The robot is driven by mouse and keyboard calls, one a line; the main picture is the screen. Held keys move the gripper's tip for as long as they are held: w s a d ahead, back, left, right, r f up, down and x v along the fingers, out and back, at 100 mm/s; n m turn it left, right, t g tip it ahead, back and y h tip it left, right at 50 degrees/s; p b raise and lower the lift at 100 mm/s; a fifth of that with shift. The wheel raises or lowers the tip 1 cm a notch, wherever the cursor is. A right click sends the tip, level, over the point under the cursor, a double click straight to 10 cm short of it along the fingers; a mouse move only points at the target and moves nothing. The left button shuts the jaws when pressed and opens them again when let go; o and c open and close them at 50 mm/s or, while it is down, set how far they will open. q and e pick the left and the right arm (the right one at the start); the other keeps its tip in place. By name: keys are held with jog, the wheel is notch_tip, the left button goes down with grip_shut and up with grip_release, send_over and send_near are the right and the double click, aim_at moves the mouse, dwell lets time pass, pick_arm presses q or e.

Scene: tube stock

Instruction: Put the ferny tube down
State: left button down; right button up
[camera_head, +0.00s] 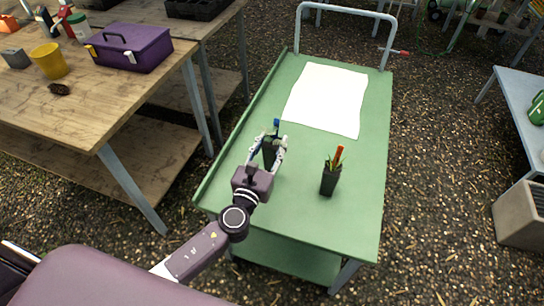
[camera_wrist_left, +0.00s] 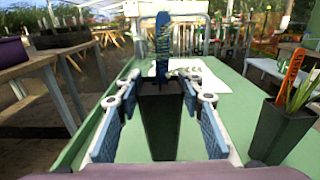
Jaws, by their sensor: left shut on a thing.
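My left gripper (camera_head: 270,155) is shut on a dark, tapered square tube (camera_wrist_left: 163,120), with one finger on each side of it. A blue tag (camera_wrist_left: 162,45) stands up from this tube; no leaves show clearly above its rim. The tube is upright over the green trolley top (camera_head: 300,218); I cannot tell whether its base touches it. A second dark tube (camera_head: 329,181) with an orange tag and green leaves stands on the trolley to the right. It also shows in the right of the left wrist view (camera_wrist_left: 275,138). My right gripper is not in view.
A white sheet (camera_head: 326,97) lies on the far part of the trolley, before the grey handle (camera_head: 346,6). The trolley has raised edges. A wooden table (camera_head: 95,105) with a purple toolbox (camera_head: 130,47) and yellow cup (camera_head: 49,61) stands left. Trolley space near the second tube is clear.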

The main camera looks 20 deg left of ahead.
aim_at(269, 158)
pick_arm(q)
notch_tip(269, 158, down, 4)
jog(key=shift+r+b, duration=0.1)
jog(key=shift+b, duration=0.85)
jog(key=shift+f, duration=0.2)
jog(key=shift+f, duration=0.1)
jog(key=c, duration=1.3)
grip_release()
